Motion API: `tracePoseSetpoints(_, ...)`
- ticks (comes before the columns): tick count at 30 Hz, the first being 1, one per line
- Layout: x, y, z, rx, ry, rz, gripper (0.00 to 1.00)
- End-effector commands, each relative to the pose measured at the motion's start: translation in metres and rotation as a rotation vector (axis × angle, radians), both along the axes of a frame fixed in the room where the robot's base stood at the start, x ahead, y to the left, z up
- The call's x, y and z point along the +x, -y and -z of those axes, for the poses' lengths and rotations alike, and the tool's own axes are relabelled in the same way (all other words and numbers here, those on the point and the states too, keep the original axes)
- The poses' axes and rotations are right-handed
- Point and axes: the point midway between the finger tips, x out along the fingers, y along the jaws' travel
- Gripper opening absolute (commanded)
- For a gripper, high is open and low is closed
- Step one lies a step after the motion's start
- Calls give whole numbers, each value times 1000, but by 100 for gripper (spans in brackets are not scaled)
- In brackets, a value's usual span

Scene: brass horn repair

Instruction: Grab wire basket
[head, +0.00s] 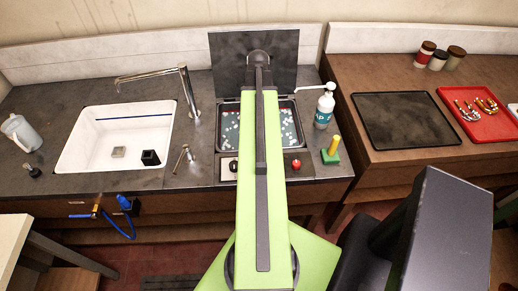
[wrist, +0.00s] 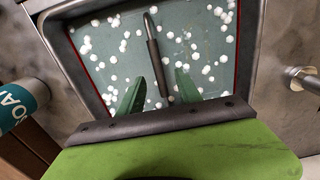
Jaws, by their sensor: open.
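No wire mesh of the basket can be made out. A dark rod-like handle with a pale upper end (wrist: 153,52) lies over the tank (wrist: 255,30), which holds greenish liquid dotted with white balls; whether it belongs to the basket I cannot tell. My gripper (wrist: 160,78) is open, its two green fingers over the tank on either side of the handle's lower part, with nothing seen between them but the handle. Contact cannot be told. In the head view the tank (head: 222,138) is partly hidden by my green arm, and the gripper is hidden.
A dark raised lid (head: 225,65) stands behind the tank. A white bottle (head: 325,105) and a green block with a yellow post (head: 331,150) are at its right. Left are a tap (head: 188,90) and sink (head: 85,150). A black mat (head: 405,120) and red tray (head: 500,125) lie right.

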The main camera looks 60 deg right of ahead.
Motion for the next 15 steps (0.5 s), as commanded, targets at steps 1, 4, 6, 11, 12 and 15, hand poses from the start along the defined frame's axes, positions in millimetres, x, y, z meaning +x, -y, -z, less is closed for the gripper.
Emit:
tracePoseSetpoints(1, 0, 0, 22, 0, 0, 0, 41)
tracePoseSetpoints(4, 0, 0, 40, 0, 0, -1, 41)
tracePoseSetpoints(6, 0, 0, 47, 0, 0, -1, 41)
tracePoseSetpoints(11, 0, 0, 46, 0, 0, -1, 41)
tracePoseSetpoints(12, 1, 0, 47, 0, 0, -1, 41)
tracePoseSetpoints(15, 0, 0, 57, 0, 0, -1, 41)
